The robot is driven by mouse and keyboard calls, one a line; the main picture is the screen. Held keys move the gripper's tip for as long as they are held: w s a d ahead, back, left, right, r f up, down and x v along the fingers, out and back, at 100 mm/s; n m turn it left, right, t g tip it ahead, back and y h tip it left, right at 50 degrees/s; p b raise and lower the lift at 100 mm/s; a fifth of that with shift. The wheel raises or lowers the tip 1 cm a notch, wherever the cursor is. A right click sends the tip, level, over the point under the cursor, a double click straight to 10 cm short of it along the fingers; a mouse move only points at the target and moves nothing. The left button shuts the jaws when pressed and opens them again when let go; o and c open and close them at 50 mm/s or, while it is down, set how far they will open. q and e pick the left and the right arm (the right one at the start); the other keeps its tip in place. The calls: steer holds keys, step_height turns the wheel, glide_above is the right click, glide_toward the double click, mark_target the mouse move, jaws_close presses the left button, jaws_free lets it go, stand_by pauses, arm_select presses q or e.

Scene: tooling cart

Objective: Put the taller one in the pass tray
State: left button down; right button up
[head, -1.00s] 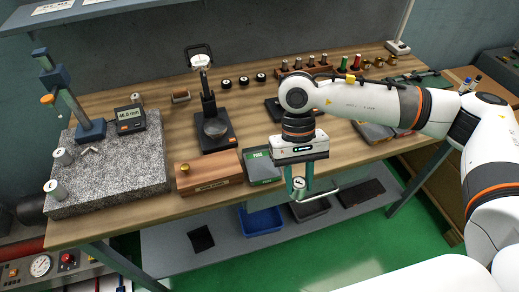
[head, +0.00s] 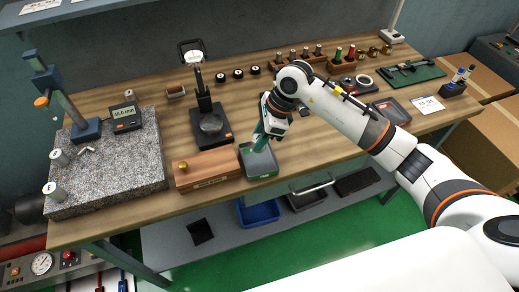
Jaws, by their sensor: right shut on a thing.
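The pass tray (head: 264,169) is a shallow grey tray with a green label at the front edge of the bench, right of a wooden box. My right gripper (head: 260,144), with teal fingers, is tilted over the back part of this tray. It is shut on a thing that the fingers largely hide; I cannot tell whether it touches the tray. Two grey marked cylinders, one farther back (head: 59,158) and one near the front corner (head: 55,191), stand on the granite plate (head: 115,165) at the left. My left gripper is not in view.
The wooden box (head: 207,170) stands directly left of the tray. A dial gauge stand (head: 210,125) is behind it. A red-labelled tray (head: 394,111) lies at the right. Bare bench lies right of the pass tray. A blue bin (head: 258,212) is on the shelf below.

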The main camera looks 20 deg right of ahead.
steer(key=shift+f, duration=1.3)
step_height(320, 180, down, 3)
steer(key=shift+f+p, duration=0.1)
steer(key=shift+p, duration=0.6)
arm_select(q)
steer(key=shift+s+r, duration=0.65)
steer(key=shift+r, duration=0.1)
arm_select(e)
steer(key=shift+f+b, duration=0.2)
steer(key=shift+b, duration=0.1)
steer(key=o, duration=1)
steer(key=shift+r, duration=0.1)
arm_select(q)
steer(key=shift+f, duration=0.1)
